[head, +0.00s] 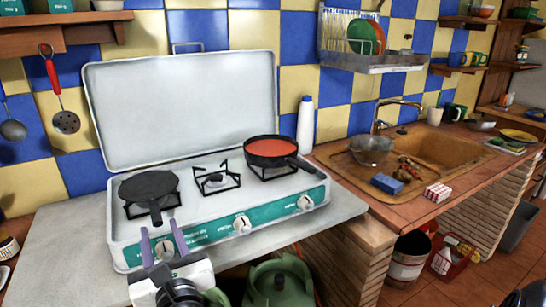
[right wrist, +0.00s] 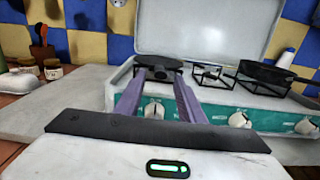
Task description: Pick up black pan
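A flat black pan (head: 149,185) sits on the left burner of the white and green camping stove (head: 225,222). Its short handle (head: 155,212) points toward the front of the stove. My right gripper (head: 161,237) is in front of the stove's left end, with its two purple fingers apart around the line of the handle. In the right wrist view the pan (right wrist: 160,62) shows beyond the open fingers (right wrist: 159,82), with its handle between their tips. Nothing is visibly held. I cannot tell the exact gap to the handle. My left gripper is not in view.
A black pan with red contents (head: 270,150) sits on the right burner; the middle burner (head: 215,180) is empty. The raised stove lid (head: 185,110) stands behind. A white bottle (head: 305,125) is at the stove's right. Bare grey counter (head: 65,245) lies to the left.

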